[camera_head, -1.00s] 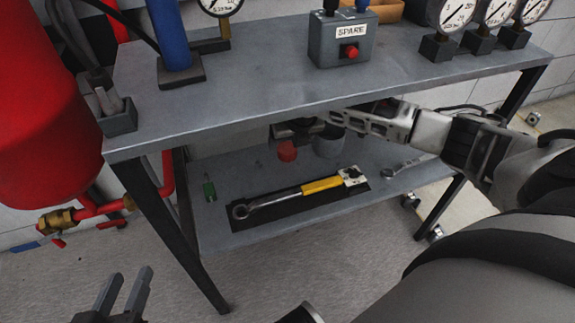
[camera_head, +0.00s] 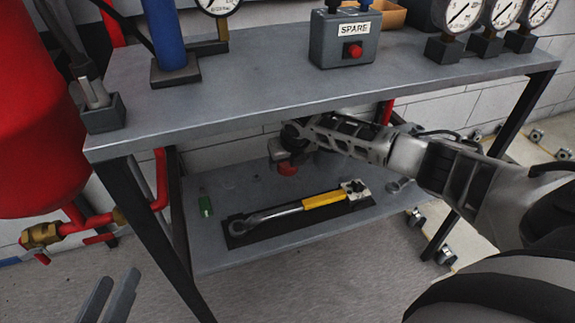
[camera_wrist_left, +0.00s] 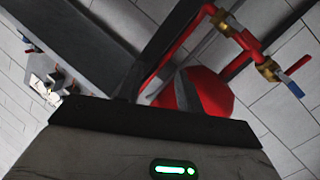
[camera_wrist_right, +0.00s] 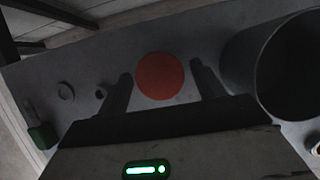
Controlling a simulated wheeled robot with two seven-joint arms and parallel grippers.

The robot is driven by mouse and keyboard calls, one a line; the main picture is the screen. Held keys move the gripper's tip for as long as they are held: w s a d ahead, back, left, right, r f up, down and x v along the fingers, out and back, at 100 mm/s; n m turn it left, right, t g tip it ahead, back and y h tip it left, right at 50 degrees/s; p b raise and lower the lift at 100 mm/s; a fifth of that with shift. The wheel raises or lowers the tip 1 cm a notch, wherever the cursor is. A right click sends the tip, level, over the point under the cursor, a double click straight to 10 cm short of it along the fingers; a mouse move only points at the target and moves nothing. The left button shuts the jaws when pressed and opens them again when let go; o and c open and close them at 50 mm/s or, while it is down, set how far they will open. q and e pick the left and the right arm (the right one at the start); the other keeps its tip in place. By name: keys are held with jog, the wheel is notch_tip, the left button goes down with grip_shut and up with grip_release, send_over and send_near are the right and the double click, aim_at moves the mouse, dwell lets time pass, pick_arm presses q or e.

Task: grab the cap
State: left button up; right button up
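The red cap (camera_head: 287,169) is over the table's lower shelf, just below my right gripper (camera_head: 284,152). In the right wrist view the cap (camera_wrist_right: 160,76) is a round red disc between the two spread fingers, with a small gap on each side. My right gripper is open; how far its fingers reach down beside the cap is hard to tell. My left gripper (camera_head: 108,297) is at the bottom left of the head view, open and empty, with its fingers apart. It stays away from the table's shelves.
The lower shelf (camera_head: 225,262) holds a yellow-handled wrench (camera_head: 322,199) on a black mat and a green item (camera_head: 205,205). A dark cylindrical container (camera_wrist_right: 285,65) stands right of the cap in the right wrist view. The upper tabletop (camera_head: 250,88) overhangs my right arm.

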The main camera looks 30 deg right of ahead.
jog(key=c, duration=0.8)
